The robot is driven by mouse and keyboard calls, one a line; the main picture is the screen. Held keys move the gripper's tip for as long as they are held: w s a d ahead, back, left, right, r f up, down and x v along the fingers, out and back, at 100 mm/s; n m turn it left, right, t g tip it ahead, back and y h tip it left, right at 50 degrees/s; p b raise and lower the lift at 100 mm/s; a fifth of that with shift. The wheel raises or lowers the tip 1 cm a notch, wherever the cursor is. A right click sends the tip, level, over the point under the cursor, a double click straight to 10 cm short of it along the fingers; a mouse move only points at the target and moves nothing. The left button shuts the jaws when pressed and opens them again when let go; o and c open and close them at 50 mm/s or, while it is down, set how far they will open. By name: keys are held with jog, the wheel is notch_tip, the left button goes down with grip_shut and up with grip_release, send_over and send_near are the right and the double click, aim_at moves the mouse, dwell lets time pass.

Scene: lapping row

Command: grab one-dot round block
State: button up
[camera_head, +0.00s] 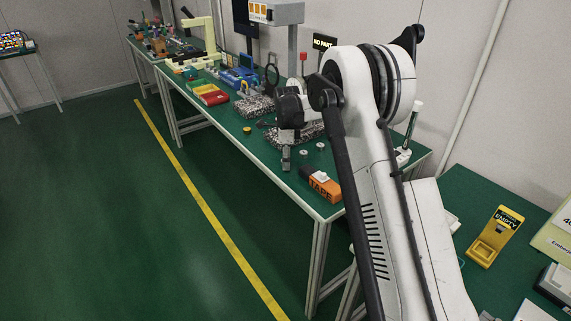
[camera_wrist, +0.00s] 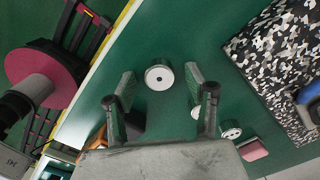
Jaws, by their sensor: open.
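A round silver block with a single dark dot (camera_wrist: 159,77) lies on the green table top in the wrist view, framed between the two fingers. My gripper (camera_wrist: 160,92) is open, with nothing held; its fingers stand on either side of the block in the picture. I cannot tell how high it is above the block. In the head view my gripper (camera_head: 286,160) points down over the table near its front edge, and the one-dot block cannot be made out there. Another round block with several dots (camera_wrist: 231,130) lies to the lower right in the wrist view.
Two small round blocks (camera_head: 304,153) (camera_head: 321,146) stand right of my gripper. An orange tape box (camera_head: 320,184) lies nearer the table's end. A camouflage mat (camera_wrist: 265,60) lies at right in the wrist view, with a pinkish block (camera_wrist: 253,149) below. A yellow round piece (camera_head: 247,130) lies left.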

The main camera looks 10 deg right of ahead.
jog(key=shift+c, duration=0.4)
grip_shut()
jog(key=shift+r, duration=0.15)
